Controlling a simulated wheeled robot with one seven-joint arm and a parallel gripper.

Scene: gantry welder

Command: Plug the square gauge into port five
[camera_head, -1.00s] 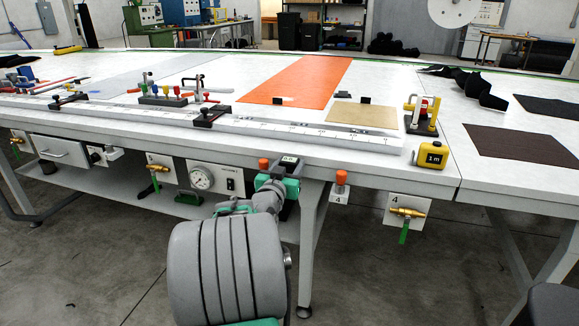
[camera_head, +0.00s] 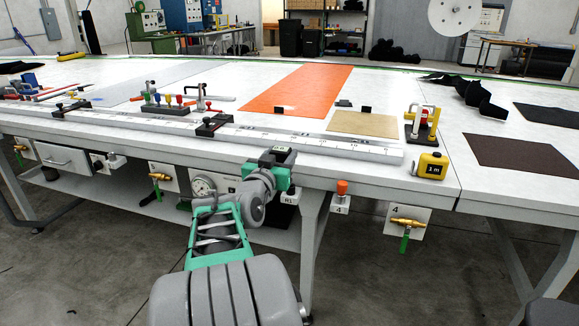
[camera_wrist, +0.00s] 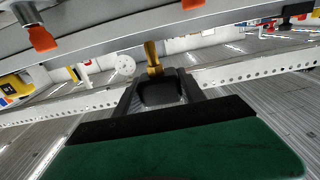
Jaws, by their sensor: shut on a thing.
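The square gauge (camera_head: 283,151), a small dark box with a pale display, is in my gripper (camera_head: 277,170) at the table's front edge in the head view. In the wrist view, its dark body (camera_wrist: 160,92) sits between the fingers, with a brass stem (camera_wrist: 152,57) pointing away. The stem's tip lies near the table's edge rail; I cannot tell whether it touches anything. No label five is readable. An orange-capped fitting (camera_head: 342,188) marked 4 hangs under the edge to the right. A block marked R1 (camera_head: 288,198) shows below my gripper, partly hidden.
A brass valve (camera_head: 408,223) on a plate marked 4 is at right. A round gauge (camera_head: 203,187) is partly hidden by my arm. A long ruler rail (camera_head: 300,142) and a yellow tape measure (camera_head: 430,165) lie along the front edge. Orange caps (camera_wrist: 42,38) show in the wrist view.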

